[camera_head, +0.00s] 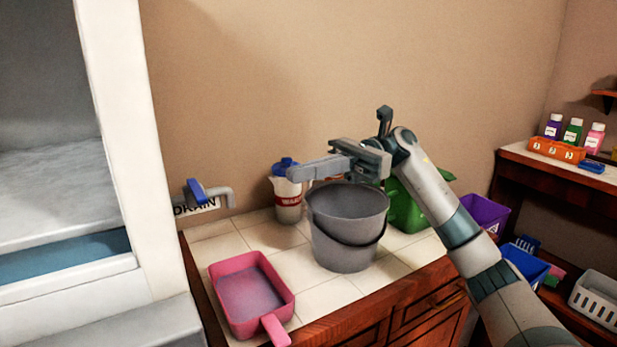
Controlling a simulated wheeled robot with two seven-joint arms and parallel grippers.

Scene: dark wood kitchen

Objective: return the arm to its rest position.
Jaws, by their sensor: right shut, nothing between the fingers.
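My right arm (436,195) comes in from the lower right and reaches over the tiled counter. My right gripper (294,173) points left, its fingers shut with nothing between them. It is in front of the wall, above the back rim of a grey bucket (345,240) in the picture. The fingertips overlap the upper part of a white jug with a blue lid (288,205). I cannot tell whether they touch it. My left gripper is not in view.
A pink scoop or pan (250,290) lies at the counter's front left. A green container (405,208) stands behind the bucket, partly hidden by my arm. A pipe with a blue handle (212,197) is at the left wall. A shelf with bottles (573,131) is at right.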

